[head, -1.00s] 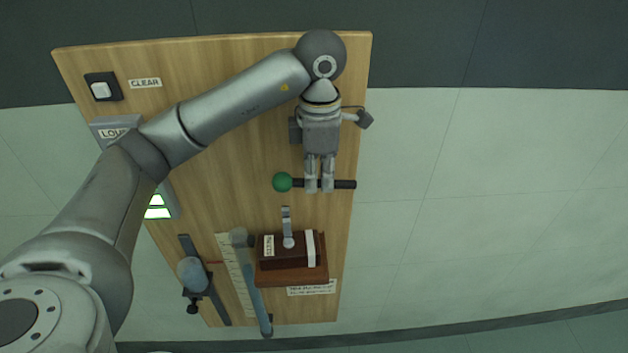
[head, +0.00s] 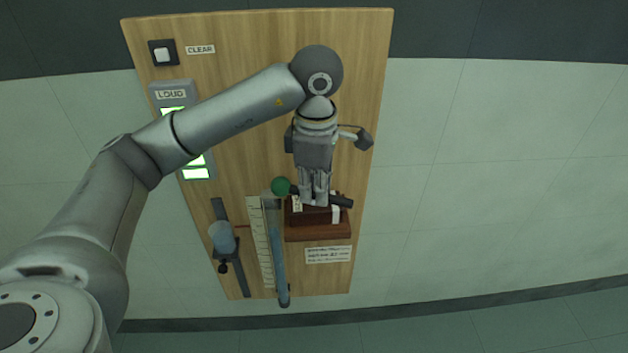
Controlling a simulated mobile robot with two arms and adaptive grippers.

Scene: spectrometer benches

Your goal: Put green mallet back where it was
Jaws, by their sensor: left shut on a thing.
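The green mallet has a round green head (head: 281,187) and a dark handle (head: 341,201). My left gripper (head: 315,197) comes down from above and is shut on the mallet's handle, with the head sticking out to the left. The mallet lies across the picture in front of a dark brown wooden block (head: 318,231) on the bench and hides part of it. From this angle I cannot tell whether the mallet touches the block. My right gripper is not in view.
A printed label (head: 327,255) lies below the block.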

